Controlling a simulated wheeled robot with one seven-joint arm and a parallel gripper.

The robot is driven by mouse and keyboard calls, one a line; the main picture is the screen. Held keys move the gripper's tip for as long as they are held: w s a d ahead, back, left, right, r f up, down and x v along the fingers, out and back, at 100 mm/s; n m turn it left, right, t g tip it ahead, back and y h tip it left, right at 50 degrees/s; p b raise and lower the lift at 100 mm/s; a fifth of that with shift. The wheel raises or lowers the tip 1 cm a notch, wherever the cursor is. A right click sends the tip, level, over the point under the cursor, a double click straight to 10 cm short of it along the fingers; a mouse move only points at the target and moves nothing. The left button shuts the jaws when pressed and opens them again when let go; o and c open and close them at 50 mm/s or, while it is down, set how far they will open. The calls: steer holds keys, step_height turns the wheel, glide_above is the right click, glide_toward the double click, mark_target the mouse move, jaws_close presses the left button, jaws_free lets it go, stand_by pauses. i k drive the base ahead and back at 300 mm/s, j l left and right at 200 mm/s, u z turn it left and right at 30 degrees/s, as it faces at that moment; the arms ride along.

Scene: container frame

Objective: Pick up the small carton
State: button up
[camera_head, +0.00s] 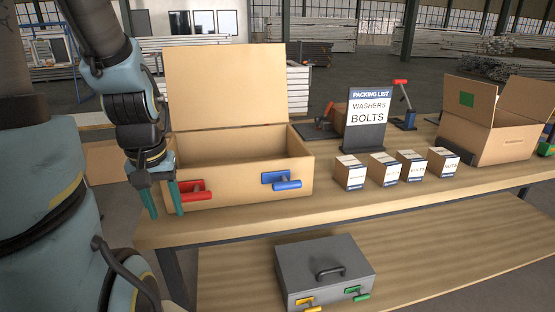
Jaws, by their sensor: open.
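Several small cartons stand in a row on the workbench, right of the middle in the head view. The leftmost small carton (350,173) is brown with a dark blue label band; a second carton (384,169), a third carton (412,164) marked like "BOLTS" and a fourth carton (443,162) marked like "NUTS" stand to its right. A packing list sign (368,119) behind them reads "WASHERS" and "BOLTS". My gripper (164,213) points down at the left, with green fingers apart and nothing seen between them. It is in front of the wooden box's left end, far from the cartons.
An open wooden box (243,186) with raised lid and red and blue latches stands on the workbench (330,209). An open cardboard box (484,138) is at the right. A grey metal case (322,272) sits on the lower shelf. The bench front before the cartons is clear.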

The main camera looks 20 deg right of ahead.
mark_target(349, 172)
steer(key=l+u, duration=0.3)
steer(key=u, duration=0.15)
steer(key=k+l+u, duration=0.15)
steer(key=u, duration=0.25)
steer(key=k+l+u, duration=0.15)
steer(key=l+u, duration=0.15)
steer(key=u, duration=0.15)
steer(key=k+l+u, duration=0.15)
steer(key=u, duration=0.3)
steer(key=k+l+u, duration=0.15)
steer(key=u, duration=0.3)
steer(key=k+l+u, duration=0.1)
steer(key=k+u, duration=0.3)
steer(key=k, duration=0.6)
steer(key=k+j+u, duration=0.2)
steer(key=k+u, duration=0.15)
steer(key=k, duration=0.65)
steer(key=k+l, duration=0.2)
steer(key=k, duration=0.15)
steer(key=k+l, duration=0.2)
steer(key=k, duration=0.1)
